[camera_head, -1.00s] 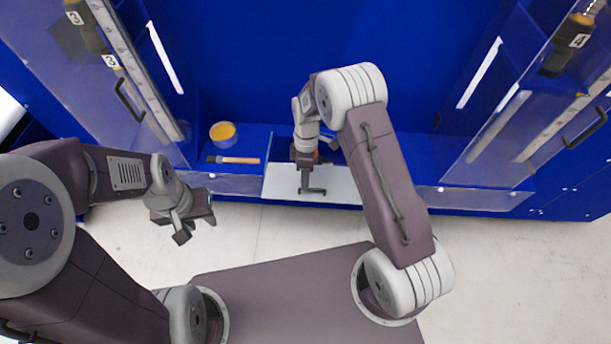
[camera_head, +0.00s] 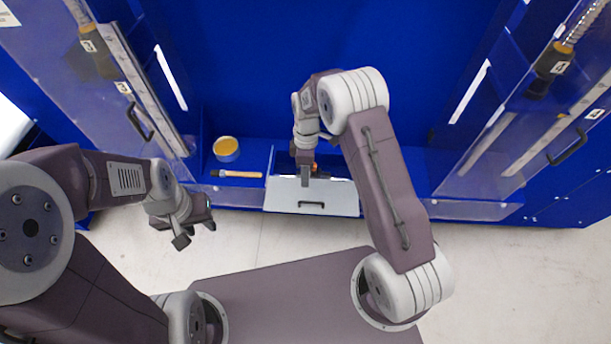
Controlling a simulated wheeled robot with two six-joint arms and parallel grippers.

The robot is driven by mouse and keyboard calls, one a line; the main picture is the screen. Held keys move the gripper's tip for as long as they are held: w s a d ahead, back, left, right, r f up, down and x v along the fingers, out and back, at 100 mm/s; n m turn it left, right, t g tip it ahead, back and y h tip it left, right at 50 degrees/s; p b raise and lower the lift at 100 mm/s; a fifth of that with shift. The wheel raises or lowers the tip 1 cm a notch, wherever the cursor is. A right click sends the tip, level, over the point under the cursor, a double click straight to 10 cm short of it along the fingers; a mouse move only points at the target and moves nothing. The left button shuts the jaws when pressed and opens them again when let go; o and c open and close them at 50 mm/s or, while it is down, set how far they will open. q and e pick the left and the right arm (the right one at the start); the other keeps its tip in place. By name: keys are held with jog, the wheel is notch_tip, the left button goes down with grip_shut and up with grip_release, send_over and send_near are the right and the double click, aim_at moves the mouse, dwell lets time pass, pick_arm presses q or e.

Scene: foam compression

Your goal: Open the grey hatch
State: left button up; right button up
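The grey hatch (camera_head: 285,199) is a pale flat panel low on the blue cabinet front, with a black bar handle (camera_head: 312,205) near its lower edge. My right gripper (camera_head: 306,180) points down over the hatch's upper edge. It shows apart from the handle, and no object is visible in it. Its finger gap is too small to make out. A dark space with some orange shows behind the hatch, partly hidden by my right arm. My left gripper (camera_head: 195,232) is open and empty over the floor, left of the hatch.
A yellow-topped round container (camera_head: 226,148) and a wooden-handled tool (camera_head: 238,174) lie on the blue ledge left of the hatch. Clear doors with black handles stand left (camera_head: 140,122) and right (camera_head: 566,150). The floor in front is clear.

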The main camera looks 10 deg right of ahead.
jog(key=shift+w+d+r+p, duration=0.15)
jog(key=shift+r+p, duration=0.3)
jog(key=shift+r, duration=0.3)
jog(key=shift+w+a+r+p, duration=0.1)
jog(key=shift+r+p, duration=0.35)
jog(key=shift+r, duration=0.3)
